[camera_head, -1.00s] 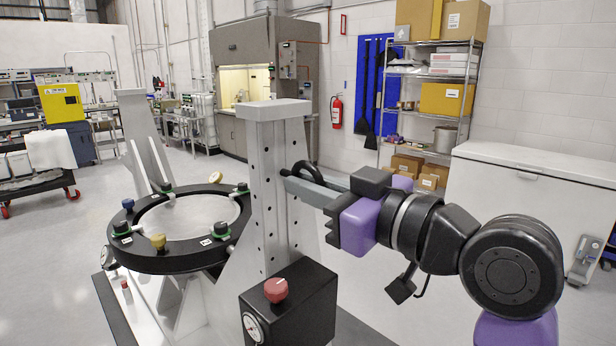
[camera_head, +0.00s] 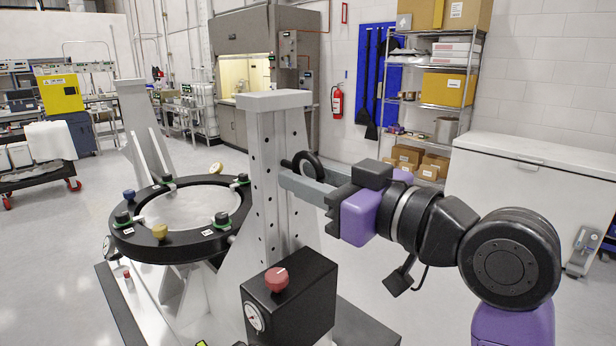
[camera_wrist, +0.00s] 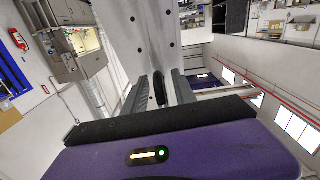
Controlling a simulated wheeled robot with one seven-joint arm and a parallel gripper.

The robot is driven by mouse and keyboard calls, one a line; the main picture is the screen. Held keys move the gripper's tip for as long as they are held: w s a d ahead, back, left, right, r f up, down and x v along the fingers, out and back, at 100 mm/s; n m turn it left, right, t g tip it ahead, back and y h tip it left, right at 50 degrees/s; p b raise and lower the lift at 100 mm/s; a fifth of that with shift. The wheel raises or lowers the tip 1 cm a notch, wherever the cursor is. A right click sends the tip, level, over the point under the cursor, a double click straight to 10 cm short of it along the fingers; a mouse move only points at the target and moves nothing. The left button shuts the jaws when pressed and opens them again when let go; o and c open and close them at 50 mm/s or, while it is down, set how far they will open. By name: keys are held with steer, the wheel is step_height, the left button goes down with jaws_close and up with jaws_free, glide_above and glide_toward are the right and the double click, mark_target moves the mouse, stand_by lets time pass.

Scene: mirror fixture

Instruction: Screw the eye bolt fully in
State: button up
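The eye bolt, a black ring (camera_head: 310,163), sticks out of the right side of the tall grey post (camera_head: 262,150) of the mirror fixture. My gripper (camera_head: 300,178) comes in from the right, with its grey fingers reaching close to the post. In the wrist view the ring (camera_wrist: 158,88) stands edge-on between the two fingers, with a visible gap on at least the right side. My gripper (camera_wrist: 160,95) looks open around the ring.
The black ring mount (camera_head: 140,240) with a round mirror (camera_head: 190,208) and several coloured knobs lies left of the post. A black box (camera_head: 305,305) with a red knob and a gauge sits below my gripper. A white chest (camera_head: 540,190) stands at the right.

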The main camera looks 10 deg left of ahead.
steer(key=b+v, duration=0.2)
steer(key=v, duration=0.5)
steer(key=shift+s+d, duration=0.25)
steer(key=shift+d, duration=0.1)
